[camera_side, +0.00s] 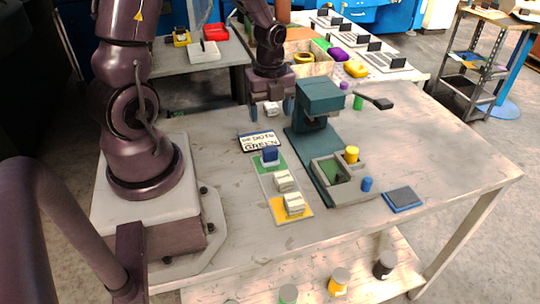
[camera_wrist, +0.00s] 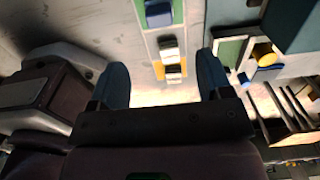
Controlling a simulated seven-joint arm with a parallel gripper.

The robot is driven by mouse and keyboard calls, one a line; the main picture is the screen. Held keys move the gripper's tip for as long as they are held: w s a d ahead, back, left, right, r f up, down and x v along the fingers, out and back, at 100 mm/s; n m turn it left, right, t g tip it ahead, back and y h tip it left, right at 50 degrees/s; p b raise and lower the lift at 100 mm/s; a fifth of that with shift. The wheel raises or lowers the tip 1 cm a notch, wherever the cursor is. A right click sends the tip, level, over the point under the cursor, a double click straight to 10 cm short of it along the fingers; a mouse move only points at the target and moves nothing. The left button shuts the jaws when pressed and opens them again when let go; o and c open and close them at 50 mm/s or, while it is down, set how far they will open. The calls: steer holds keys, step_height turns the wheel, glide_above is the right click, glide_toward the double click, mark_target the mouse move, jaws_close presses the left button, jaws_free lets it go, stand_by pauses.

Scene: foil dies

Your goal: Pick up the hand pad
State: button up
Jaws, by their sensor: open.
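A flat grey pad with a blue rim (camera_side: 403,198) lies on the table near its front right, the likeliest hand pad. My gripper (camera_side: 271,108) is above the table, behind the sign and left of the teal press (camera_side: 316,120), well apart from the pad. Its two blue fingers are spread in the wrist view (camera_wrist: 162,78), with nothing seen held between them.
A coloured strip (camera_side: 265,186) holds a blue block (camera_side: 270,155) and two pale blocks (camera_side: 294,203). A lettered sign (camera_side: 260,141) lies behind it. The press tray (camera_side: 324,176) has a yellow cylinder (camera_side: 351,154); a blue cylinder (camera_side: 367,184) stands nearby.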

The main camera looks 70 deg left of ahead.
mark_target(270, 148)
step_height(270, 148, down, 12)
steer(key=c, duration=1)
steer(key=shift+r, duration=0.1)
step_height(270, 148, up, 10)
steer(key=shift+f, duration=0.1)
stand_by(0.5)
